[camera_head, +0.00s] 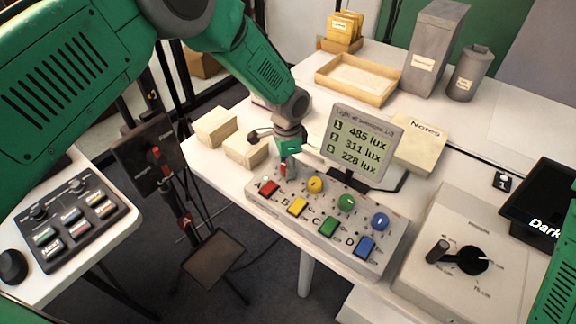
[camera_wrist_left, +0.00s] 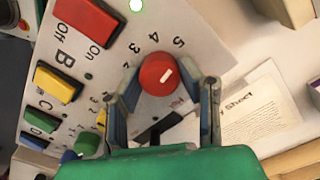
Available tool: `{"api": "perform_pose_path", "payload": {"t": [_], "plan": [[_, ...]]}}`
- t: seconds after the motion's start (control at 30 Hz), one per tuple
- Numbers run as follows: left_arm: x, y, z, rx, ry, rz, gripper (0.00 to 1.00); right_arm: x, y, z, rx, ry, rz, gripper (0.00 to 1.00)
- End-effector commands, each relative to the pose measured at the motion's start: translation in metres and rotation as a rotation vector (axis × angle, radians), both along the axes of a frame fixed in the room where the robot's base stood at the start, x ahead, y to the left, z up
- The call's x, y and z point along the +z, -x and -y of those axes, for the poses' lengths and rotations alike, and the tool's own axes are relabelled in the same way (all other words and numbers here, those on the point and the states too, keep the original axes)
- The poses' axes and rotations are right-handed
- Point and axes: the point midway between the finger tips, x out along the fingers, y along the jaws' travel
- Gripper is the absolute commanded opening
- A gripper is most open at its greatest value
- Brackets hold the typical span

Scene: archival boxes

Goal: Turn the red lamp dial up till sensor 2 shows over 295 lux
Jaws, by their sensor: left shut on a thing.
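The red lamp dial (camera_wrist_left: 158,73) sits on the white control panel (camera_wrist_left: 205,22), on row A beside the red On/Off switch (camera_wrist_left: 85,25). My left gripper (camera_wrist_left: 163,95) is shut on the red dial, a finger on each side of it. A short white mark shows on the dial; numbers up to 5 are printed around it. In the head view my left gripper (camera_head: 288,168) points down at the panel and mostly hides the dial. The display (camera_head: 360,143) reads 485 lux for sensor 1, 311 lux for sensor 2 and 228 lux for sensor 3. My right gripper is not in view.
Yellow (camera_head: 315,185), green (camera_head: 347,202) and blue (camera_head: 380,221) dials stand in line right of the red one, with coloured switches in front. The display stands close behind the panel. Cream blocks (camera_head: 245,150) lie to the left. A box with a black dial (camera_head: 472,261) is at right.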

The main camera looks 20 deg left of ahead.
Motion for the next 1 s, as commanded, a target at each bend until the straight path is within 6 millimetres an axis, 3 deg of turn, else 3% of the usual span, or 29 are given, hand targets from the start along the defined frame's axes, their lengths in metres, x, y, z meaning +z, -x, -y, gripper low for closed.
{"api": "perform_pose_path", "payload": {"t": [0.27, 0.3, 0.37, 0.77, 1.0], "plan": [[0.000, 0.000, -0.001, -0.003, -0.001, 0.002, 0.03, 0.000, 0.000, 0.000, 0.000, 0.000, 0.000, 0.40], [0.000, 0.000, -0.001, -0.003, -0.001, 0.002, 0.35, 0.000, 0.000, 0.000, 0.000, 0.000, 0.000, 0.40], [0.000, 0.000, -0.001, -0.003, -0.002, 0.001, 0.52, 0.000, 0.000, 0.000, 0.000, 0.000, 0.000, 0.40], [0.007, -0.001, 0.000, -0.001, 0.000, 0.002, 0.52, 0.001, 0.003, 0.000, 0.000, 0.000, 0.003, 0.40], [0.051, -0.002, 0.000, -0.002, -0.001, 0.004, 0.52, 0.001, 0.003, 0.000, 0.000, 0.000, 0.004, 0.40]]}}
